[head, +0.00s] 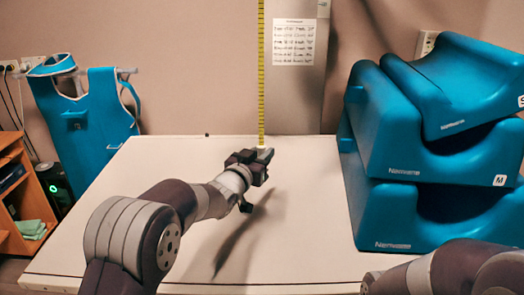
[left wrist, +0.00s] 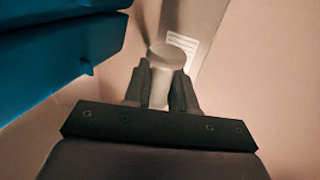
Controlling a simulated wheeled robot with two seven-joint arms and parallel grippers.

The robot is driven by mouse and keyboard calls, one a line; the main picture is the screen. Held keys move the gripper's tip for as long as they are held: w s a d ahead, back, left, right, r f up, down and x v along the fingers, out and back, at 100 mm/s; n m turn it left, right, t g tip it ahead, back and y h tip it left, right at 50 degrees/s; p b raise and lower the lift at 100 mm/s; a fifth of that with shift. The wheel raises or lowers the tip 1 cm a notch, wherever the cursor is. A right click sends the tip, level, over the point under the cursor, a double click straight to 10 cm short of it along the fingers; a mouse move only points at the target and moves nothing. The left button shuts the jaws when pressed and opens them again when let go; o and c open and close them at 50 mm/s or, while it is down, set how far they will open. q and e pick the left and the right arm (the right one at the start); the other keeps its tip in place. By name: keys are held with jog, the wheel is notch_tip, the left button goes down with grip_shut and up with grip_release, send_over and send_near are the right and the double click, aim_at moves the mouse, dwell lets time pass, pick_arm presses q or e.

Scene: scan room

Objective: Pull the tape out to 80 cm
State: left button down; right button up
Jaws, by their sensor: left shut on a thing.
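A yellow tape (head: 261,80) with dark marks runs straight up and down in front of the back wall. Its top leaves the head view and its lower end meets my left gripper (head: 262,156). In the left wrist view, my left gripper (left wrist: 160,90) is shut on a pale, round-topped end piece (left wrist: 160,72), one dark finger on each side. The tape itself cannot be made out in that view. My right arm shows at the lower right of the head view, but its gripper is out of view.
A white table (head: 300,240) lies below my left arm. Stacked blue foam blocks (head: 425,160) stand on its right side. A printed sheet (head: 294,42) is on the wall panel behind. A blue apron (head: 95,120) hangs at the left beside a wooden shelf (head: 30,205).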

pick_arm(q)
jog(key=shift+f, duration=0.5)
jog(key=c, duration=1.1)
grip_release()
jog(key=shift+s+r, duration=0.1)
jog(key=shift+o, duration=0.2)
jog(key=shift+s+r, duration=0.1)
jog(key=shift+s+a, duration=0.15)
jog(key=v, duration=1.2)
jog(key=shift+s+b, duration=0.15)
jog(key=shift+b, duration=0.25)
